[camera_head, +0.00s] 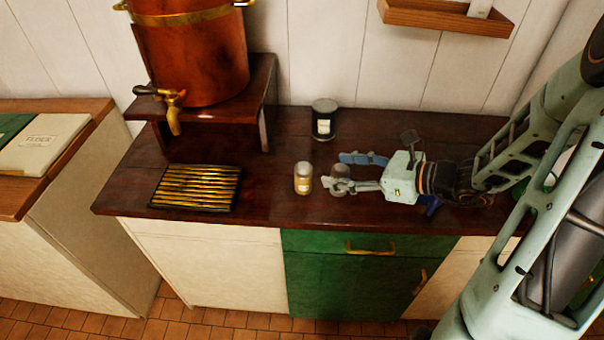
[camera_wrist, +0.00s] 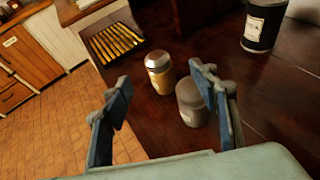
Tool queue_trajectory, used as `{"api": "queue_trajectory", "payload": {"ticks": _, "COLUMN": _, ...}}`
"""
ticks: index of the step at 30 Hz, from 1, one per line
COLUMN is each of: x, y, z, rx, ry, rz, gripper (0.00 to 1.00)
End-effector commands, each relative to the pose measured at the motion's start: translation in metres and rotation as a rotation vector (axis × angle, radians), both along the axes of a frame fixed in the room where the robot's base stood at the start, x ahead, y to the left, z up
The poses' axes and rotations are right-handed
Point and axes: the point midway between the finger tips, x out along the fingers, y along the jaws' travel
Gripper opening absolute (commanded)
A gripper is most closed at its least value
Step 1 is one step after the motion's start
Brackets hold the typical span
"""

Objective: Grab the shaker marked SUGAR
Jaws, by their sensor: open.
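Two small shakers stand upright on the dark wooden counter. One has a metal lid and a pale golden body with a label (camera_head: 303,179); in the wrist view it stands beyond the fingertips (camera_wrist: 160,75). The other is grey with a dull lid (camera_head: 341,173); in the wrist view it shows beside the right finger, which partly covers it (camera_wrist: 190,104). I cannot read the label on either, so I cannot tell which is marked SUGAR. My gripper (camera_head: 336,171) is open and low over the counter, its fingers on either side of the grey shaker in the head view.
A black canister with a pale label (camera_head: 323,126) stands behind the shakers. A brass-slatted drip tray (camera_head: 196,188) lies to the left. A copper urn with a tap (camera_head: 196,55) sits on a raised wooden stand (camera_head: 262,85). The counter between tray and shakers is clear.

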Motion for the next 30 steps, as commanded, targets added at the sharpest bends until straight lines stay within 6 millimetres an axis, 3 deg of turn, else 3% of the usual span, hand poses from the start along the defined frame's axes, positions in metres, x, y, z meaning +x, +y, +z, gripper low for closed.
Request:
{"api": "queue_trajectory", "payload": {"ticks": 6, "x": 0.015, "y": 0.029, "z": -0.013, "rx": 0.002, "ry": 0.002, "rz": 0.004, "gripper": 0.54}}
{"api": "queue_trajectory", "payload": {"ticks": 14, "x": 0.025, "y": 0.047, "z": -0.021, "rx": -0.001, "ry": 0.001, "rz": 0.004, "gripper": 0.54}}
{"api": "queue_trajectory", "payload": {"ticks": 21, "x": 0.038, "y": 0.079, "z": -0.031, "rx": 0.0, "ry": 0.001, "rz": 0.005, "gripper": 0.54}}
{"api": "queue_trajectory", "payload": {"ticks": 30, "x": 0.044, "y": 0.088, "z": -0.036, "rx": -0.002, "ry": -0.001, "rz": 0.002, "gripper": 0.54}}
